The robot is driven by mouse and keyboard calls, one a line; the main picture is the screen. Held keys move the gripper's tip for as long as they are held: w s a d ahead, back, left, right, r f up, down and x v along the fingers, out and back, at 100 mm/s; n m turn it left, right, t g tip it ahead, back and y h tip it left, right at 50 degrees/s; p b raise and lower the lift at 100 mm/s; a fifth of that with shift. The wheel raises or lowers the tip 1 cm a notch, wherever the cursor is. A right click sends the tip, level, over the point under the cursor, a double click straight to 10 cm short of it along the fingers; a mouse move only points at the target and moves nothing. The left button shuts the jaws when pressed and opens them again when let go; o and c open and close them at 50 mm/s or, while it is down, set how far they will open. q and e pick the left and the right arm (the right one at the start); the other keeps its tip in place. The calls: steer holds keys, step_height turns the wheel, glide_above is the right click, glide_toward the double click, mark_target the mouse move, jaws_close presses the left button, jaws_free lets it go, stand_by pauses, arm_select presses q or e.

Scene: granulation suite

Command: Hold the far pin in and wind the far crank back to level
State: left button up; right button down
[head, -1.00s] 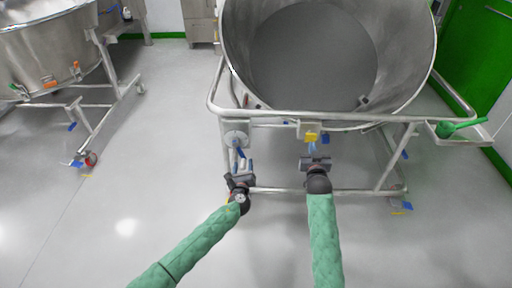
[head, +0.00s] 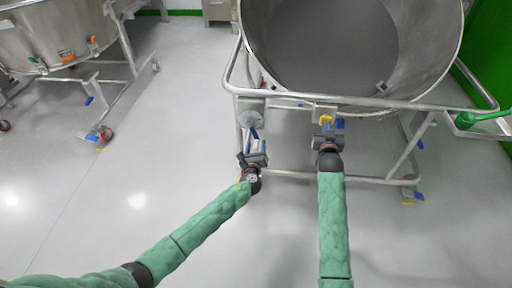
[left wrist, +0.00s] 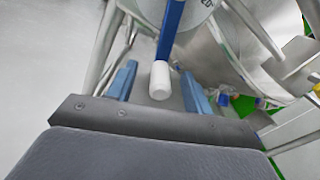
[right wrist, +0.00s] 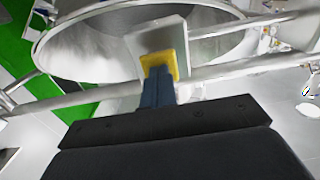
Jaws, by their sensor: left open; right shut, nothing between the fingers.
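The tilted steel bowl (head: 420,62) carries a crank on its frame: a round disc (head: 251,119) with a blue arm (left wrist: 171,32) and a white handle (left wrist: 159,80). In the left wrist view the arm points down towards me. My left gripper (head: 257,147) is open, its blue fingers on either side of the white handle; I cannot tell whether they touch it. The yellow pin (right wrist: 160,62) sits on a steel plate (right wrist: 172,36) to the right of the crank. My right gripper (head: 327,130) is shut and empty, its fingertips at the pin, apparently touching it.
A tubular frame rail (head: 290,97) runs across in front of the bowl, with a lower rail (head: 375,179) below. A green-handled lever (head: 485,116) is at the right. Another steel vessel (head: 55,35) stands at the left. Grey floor between is clear.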

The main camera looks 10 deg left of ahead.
arm_select(q)
steer(key=shift+c, duration=0.4)
jaws_close()
arm_select(e)
steer(key=shift+w, duration=0.9)
arm_select(q)
steer(key=shift+w+r, duration=0.1)
steer(key=shift+w, duration=0.05)
arm_select(e)
steer(key=shift+r, duration=0.1)
arm_select(q)
steer(key=shift+d+r, duration=0.1)
steer(key=shift+r, duration=0.05)
steer(key=shift+d+r, duration=0.3)
steer(key=shift+d, duration=0.45)
steer(key=shift+d+f, duration=0.1)
stand_by(1.0)
